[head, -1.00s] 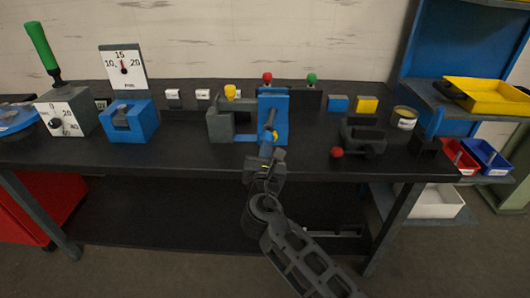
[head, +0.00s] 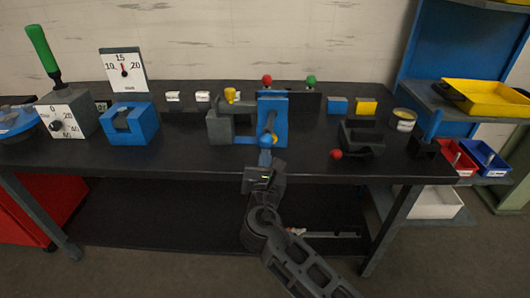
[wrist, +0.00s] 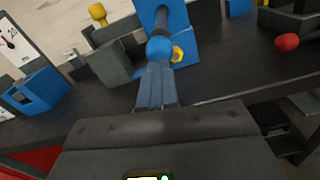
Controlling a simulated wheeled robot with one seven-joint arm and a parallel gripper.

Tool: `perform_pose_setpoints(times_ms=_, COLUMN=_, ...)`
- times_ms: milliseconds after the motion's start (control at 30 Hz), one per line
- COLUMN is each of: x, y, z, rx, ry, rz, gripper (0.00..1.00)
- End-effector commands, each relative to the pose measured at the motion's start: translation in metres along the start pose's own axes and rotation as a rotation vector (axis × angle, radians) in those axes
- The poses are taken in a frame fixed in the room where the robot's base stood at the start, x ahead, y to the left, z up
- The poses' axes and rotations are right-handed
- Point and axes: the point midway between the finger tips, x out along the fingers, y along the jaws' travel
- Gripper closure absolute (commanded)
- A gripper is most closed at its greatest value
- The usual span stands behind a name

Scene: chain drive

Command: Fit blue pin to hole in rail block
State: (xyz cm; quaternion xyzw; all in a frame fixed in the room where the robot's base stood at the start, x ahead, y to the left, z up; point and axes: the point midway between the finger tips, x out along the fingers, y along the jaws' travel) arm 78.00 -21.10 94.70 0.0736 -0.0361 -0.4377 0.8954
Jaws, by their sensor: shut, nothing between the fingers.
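The blue pin appears to be the blue rod with a ball end (wrist: 158,49) at the blue upright block (wrist: 183,42) in the wrist view. In the head view, the ball (head: 265,140) shows in front of that block (head: 274,105). A dark ring sits around the rod behind the ball. I cannot see how deep the rod goes or the hole itself. My gripper (wrist: 157,72) is shut and empty, its fingertips just short of the ball or touching it; I cannot tell which. In the head view my gripper (head: 265,154) is in front of the block.
A grey block (head: 218,126) with a yellow knob (head: 230,96) is left of the blue block. A dark fixture with a red ball (head: 336,154) is to the right. A blue piece (head: 434,122) stands by a dark block farther right. The front bench strip is mostly clear.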

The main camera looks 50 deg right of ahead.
Motion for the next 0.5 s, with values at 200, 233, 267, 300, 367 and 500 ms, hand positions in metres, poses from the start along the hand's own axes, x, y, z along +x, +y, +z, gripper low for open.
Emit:
perform_pose_setpoints(times_ms=200, x=-0.014, y=0.001, z=-0.001, rx=0.001, ry=0.0, rz=0.004, gripper=1.0)
perform_pose_setpoints(times_ms=233, x=-0.018, y=0.0, z=-0.002, rx=0.0, ry=0.0, rz=0.003, gripper=1.0)
perform_pose_setpoints(times_ms=267, x=-0.023, y=0.0, z=-0.002, rx=0.0, ry=0.001, rz=0.002, gripper=1.0)
perform_pose_setpoints(times_ms=300, x=-0.029, y=0.0, z=-0.002, rx=0.0, ry=0.001, rz=0.003, gripper=1.0)
perform_pose_setpoints(times_ms=367, x=-0.04, y=0.0, z=-0.002, rx=-0.001, ry=0.001, rz=0.003, gripper=1.0)
perform_pose_setpoints(times_ms=500, x=-0.061, y=0.0, z=-0.002, rx=-0.001, ry=0.0, rz=0.002, gripper=1.0)
